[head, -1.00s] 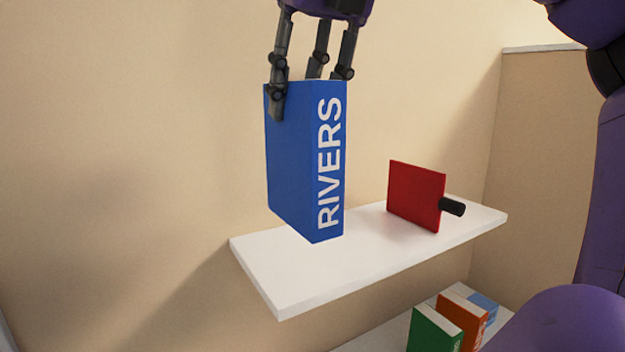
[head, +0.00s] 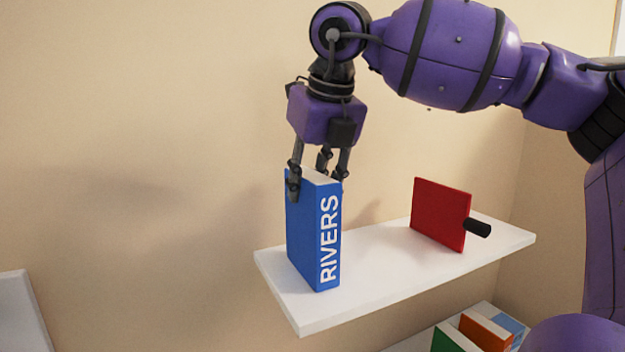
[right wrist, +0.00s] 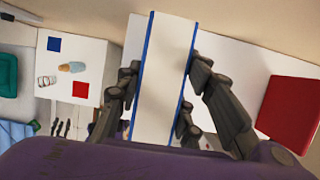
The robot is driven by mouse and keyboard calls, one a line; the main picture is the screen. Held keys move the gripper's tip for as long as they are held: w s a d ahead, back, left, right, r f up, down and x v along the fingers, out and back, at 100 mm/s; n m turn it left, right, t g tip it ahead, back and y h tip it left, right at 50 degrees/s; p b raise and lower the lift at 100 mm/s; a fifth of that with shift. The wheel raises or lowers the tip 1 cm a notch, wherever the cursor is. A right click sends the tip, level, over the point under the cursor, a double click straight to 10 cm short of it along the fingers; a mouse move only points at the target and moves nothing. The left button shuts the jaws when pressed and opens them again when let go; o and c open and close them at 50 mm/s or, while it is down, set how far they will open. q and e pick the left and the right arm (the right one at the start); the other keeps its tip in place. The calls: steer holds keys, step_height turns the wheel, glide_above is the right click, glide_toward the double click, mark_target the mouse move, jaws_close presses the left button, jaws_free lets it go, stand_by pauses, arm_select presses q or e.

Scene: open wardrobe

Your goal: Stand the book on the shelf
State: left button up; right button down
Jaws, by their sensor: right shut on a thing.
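The blue book (head: 312,235) with "RIVERS" on its spine is upright at the left part of the white shelf (head: 380,270). Its lower end appears to be at the shelf surface; I cannot tell for sure whether it bears on it. My right gripper (head: 319,185) comes down from above and is shut on the book's upper end. In the right wrist view the fingers press both blue covers, with the white page edges of the book (right wrist: 165,75) between them. My left gripper is not in view.
A red panel (head: 439,214) with a black peg stands on the shelf to the right of the book, with a gap between. Several books, one orange (head: 485,331), stand on a lower shelf. A table (right wrist: 95,60) with small objects shows in the right wrist view.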

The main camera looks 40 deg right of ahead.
steer(key=c, duration=1.2)
jaws_free()
steer(key=shift+f, duration=0.1)
steer(key=v, duration=1.2)
steer(key=shift+s+a, duration=0.1)
